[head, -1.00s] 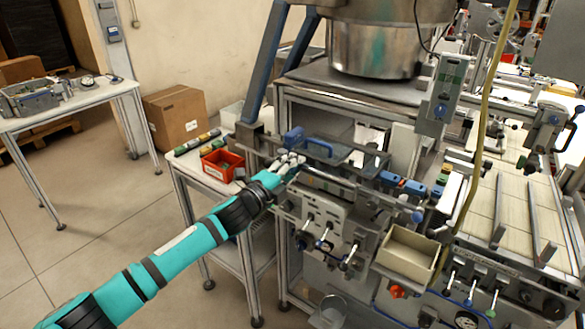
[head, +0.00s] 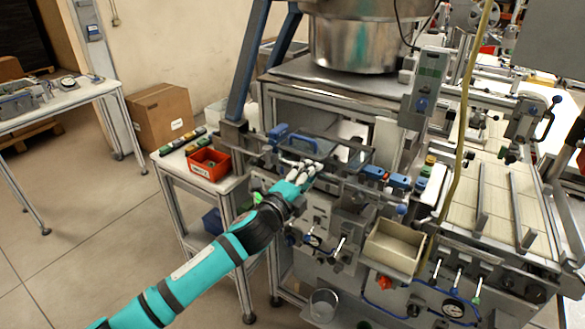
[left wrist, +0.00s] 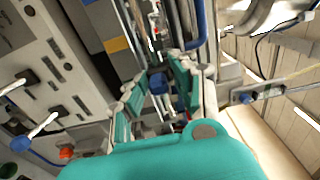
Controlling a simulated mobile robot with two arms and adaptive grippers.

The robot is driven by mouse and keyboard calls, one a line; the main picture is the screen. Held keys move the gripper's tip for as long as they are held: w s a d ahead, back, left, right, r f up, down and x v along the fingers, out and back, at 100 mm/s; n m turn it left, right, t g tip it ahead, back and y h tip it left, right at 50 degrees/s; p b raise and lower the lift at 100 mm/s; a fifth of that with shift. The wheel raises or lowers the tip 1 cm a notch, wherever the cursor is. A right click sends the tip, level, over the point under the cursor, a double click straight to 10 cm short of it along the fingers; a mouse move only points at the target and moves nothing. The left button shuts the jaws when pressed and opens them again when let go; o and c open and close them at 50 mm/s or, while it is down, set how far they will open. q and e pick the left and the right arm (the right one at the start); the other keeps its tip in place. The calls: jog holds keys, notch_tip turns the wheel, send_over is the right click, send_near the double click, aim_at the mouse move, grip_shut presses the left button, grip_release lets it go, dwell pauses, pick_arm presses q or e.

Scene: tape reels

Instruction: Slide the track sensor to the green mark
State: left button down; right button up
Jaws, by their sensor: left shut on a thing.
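My left gripper (head: 312,168) is at the front rail of the machine, just below and right of a blue handle (head: 302,142). In the left wrist view, its jaws (left wrist: 160,88) stand either side of a small blue block (left wrist: 158,83) on the track, which appears to be the track sensor. The gripper is shut on it. In the head view, the fingers hide this block. I cannot clearly make out the green mark on the rail. My right gripper is not in view.
Blue modules (head: 374,172) sit further right along the front rail. A beige bin (head: 394,247) hangs below them. A red bin (head: 209,163) stands on the side table at left. A yellow hose (head: 464,110) hangs in front of the machine.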

pick_arm(q)
jog(key=shift+f, duration=0.4)
jog(key=c, duration=1.2)
grip_release()
jog(key=shift+c, duration=0.2)
jog(key=shift+a+r, duration=0.1)
jog(key=shift+r, duration=0.05)
jog(key=v, duration=1.2)
